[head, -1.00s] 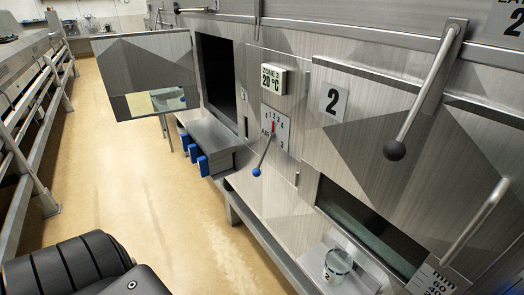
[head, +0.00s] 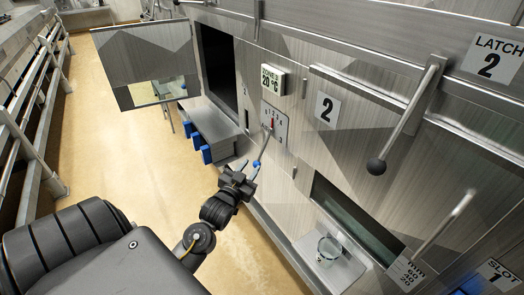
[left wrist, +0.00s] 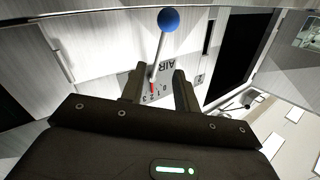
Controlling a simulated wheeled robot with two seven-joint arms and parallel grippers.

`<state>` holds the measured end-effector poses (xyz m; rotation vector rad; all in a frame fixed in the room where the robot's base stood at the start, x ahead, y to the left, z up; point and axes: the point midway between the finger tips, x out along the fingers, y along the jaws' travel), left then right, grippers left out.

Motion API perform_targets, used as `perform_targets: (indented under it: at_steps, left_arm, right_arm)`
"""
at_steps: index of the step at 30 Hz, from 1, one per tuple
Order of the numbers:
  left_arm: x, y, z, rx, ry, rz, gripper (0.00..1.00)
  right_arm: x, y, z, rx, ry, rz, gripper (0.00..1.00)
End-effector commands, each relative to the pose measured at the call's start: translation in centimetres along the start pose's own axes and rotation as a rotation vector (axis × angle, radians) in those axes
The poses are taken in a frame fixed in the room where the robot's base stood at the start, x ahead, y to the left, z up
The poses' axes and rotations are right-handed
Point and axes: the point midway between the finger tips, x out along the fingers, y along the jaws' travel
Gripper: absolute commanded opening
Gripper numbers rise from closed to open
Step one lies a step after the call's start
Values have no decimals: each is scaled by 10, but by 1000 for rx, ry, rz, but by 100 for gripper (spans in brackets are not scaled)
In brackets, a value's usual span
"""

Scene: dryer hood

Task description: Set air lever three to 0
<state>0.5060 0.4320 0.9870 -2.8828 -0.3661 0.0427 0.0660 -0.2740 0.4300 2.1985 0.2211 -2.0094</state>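The air lever is a thin metal rod with a blue ball (head: 256,164), hanging down and slightly left from a white AIR scale plate (head: 281,117) with a red mark near its top. My left gripper (head: 245,170) is just left of the ball in the head view. In the left wrist view the gripper (left wrist: 158,78) is open, its two fingers apart with nothing between them. There the blue ball (left wrist: 168,19) shows beyond the fingertips, and the rod runs toward the gap. I cannot tell whether a finger touches the lever. My right gripper is not in view.
A zone display (head: 272,80) reading 20 °C is above the plate. A glass beaker (head: 328,250) stands on a shelf at lower right. A black-knobbed latch lever (head: 405,120) is upper right.

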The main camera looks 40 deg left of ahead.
Motion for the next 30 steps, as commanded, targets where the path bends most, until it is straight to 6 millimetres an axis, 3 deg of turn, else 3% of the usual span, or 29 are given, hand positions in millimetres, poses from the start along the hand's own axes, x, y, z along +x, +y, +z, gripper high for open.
perform_targets:
  at_steps: [9, 15, 21, 29, 30]
  left_arm:
    - [59, -1, -4, 0, 1, -1, 31]
    - [87, 0, -2, 0, 0, 1, 31]
    - [98, 0, 0, 0, 0, 1, 31]
    - [98, 0, 0, 0, 0, 1, 31]
    - [98, 0, 0, 0, 0, 1, 26]
  right_arm:
    - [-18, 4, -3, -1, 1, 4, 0]
    - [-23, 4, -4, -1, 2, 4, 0]
    - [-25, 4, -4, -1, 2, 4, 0]
    - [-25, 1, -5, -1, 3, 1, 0]
    - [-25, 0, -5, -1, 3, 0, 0]
